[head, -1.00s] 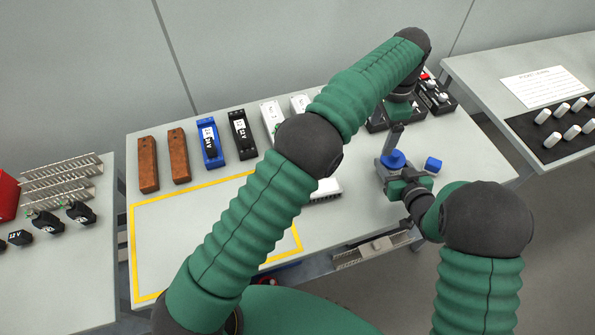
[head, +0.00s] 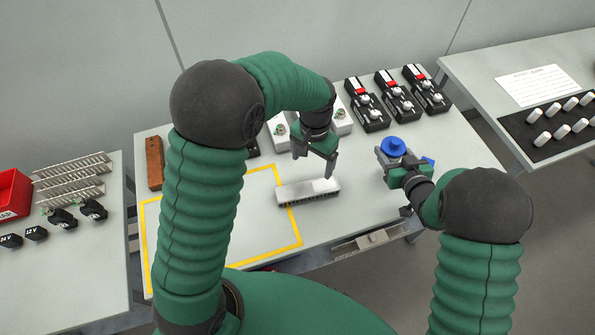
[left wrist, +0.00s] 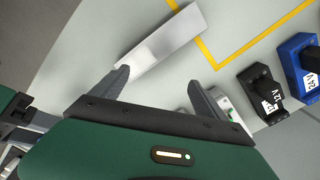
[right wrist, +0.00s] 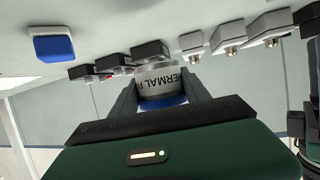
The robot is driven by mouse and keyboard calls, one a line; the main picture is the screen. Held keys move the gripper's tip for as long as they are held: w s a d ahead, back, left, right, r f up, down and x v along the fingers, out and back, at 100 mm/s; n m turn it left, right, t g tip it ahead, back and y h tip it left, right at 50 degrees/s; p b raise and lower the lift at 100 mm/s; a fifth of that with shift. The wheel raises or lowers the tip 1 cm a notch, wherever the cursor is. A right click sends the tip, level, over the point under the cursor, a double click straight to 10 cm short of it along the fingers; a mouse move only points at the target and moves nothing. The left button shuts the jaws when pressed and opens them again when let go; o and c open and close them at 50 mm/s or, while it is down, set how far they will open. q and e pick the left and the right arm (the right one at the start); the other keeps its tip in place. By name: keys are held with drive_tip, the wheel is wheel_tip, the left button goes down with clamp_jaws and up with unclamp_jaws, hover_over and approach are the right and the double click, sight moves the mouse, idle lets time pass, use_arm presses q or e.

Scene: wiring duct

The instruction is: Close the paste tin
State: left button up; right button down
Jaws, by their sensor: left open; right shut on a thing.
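The paste tin (right wrist: 165,78) is a pale round tin lettered "THERMAL" and is held between the fingers of my right gripper (right wrist: 160,88). In the head view, a round blue lid (head: 393,146) sits on top of the tin, above my right gripper (head: 396,162). A blue band (right wrist: 163,101) shows along the tin's top side in the upside-down right wrist view. I cannot tell how tightly the lid sits. My left gripper (head: 315,164) is open and empty, left of the tin, above a pale finned piece (head: 308,191). In the left wrist view, its spread fingers show.
A small blue block (head: 428,161) stands just right of the tin. Black modules (head: 398,98) line the table's back right. A yellow outline (head: 297,228) marks the left part. The right table holds a black mat (head: 550,130) with white pegs.

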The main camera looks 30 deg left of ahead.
use_arm(q)
drive_tip(key=shift+n, duration=0.9)
drive_tip(key=s, duration=0.2)
drive_tip(key=s+a, duration=0.1)
drive_tip(key=s+p, duration=0.1)
drive_tip(key=s, duration=0.1)
drive_tip(key=shift+s+a+f, duration=0.25)
drive_tip(key=shift+s+a, duration=0.1)
use_arm(e)
drive_tip(key=shift+r, duration=0.7)
drive_tip(key=shift+c, duration=2.2)
unclamp_jaws()
drive_tip(key=v, duration=1.6)
drive_tip(key=shift+s+d+r, duration=0.2)
drive_tip(key=shift+s+d, duration=0.05)
